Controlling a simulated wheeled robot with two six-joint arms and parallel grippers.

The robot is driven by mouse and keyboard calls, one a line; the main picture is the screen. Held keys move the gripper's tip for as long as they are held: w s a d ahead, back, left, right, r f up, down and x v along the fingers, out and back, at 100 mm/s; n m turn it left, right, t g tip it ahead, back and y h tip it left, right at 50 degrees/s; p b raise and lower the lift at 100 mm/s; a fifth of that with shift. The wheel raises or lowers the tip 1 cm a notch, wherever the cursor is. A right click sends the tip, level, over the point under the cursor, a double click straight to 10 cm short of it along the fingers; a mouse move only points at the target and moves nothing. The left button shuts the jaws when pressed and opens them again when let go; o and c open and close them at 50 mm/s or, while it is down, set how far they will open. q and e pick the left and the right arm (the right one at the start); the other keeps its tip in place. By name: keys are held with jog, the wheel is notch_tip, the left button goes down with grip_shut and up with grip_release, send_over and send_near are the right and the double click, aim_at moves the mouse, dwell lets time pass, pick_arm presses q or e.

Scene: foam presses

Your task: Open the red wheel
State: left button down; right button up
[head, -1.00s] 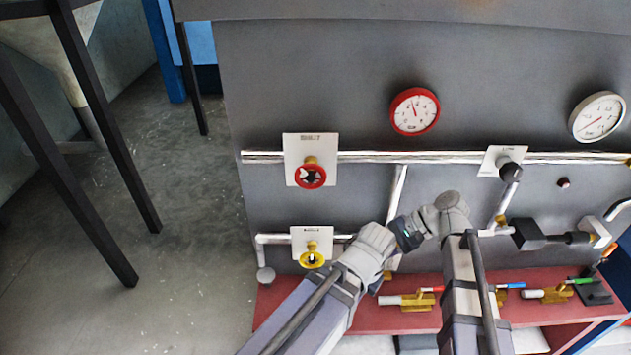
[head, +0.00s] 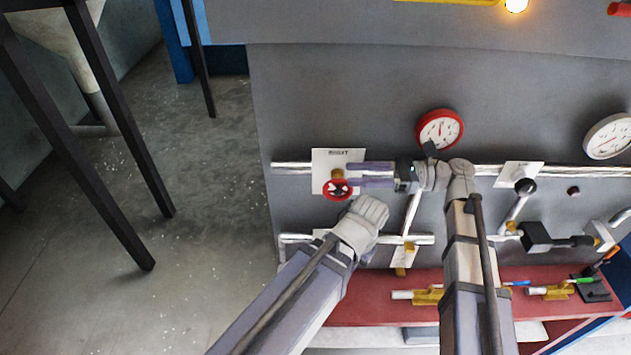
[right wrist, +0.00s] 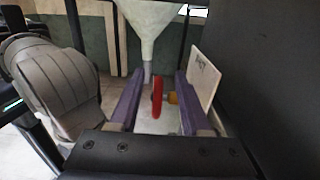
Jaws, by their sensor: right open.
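The red wheel (head: 338,190) sits on a brass valve in front of a white label plate (head: 330,160), on the upper pipe at the left of the grey panel. My right gripper (head: 352,176) points left, just beside the wheel in the head view. In the right wrist view its two purple fingers are open, and the wheel (right wrist: 157,97) shows edge-on between their tips, with a gap on each side. My left arm crosses the lower middle of the head view; its gripper is not visible.
A red-rimmed gauge (head: 440,128) is above my right wrist, and a white-rimmed gauge (head: 608,137) is at right. The pipe (head: 560,171) runs along the panel. A red shelf (head: 370,312) with tools lies below. Floor at left is open beside black posts (head: 130,150).

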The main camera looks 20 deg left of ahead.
aim_at(328, 181)
notch_tip(328, 181, down, 2)
jog(key=shift+d+f+b, duration=0.1)
jog(key=shift+f+b, duration=0.1)
jog(key=shift+b, duration=0.75)
jog(key=shift+x, duration=3.95)
grip_shut()
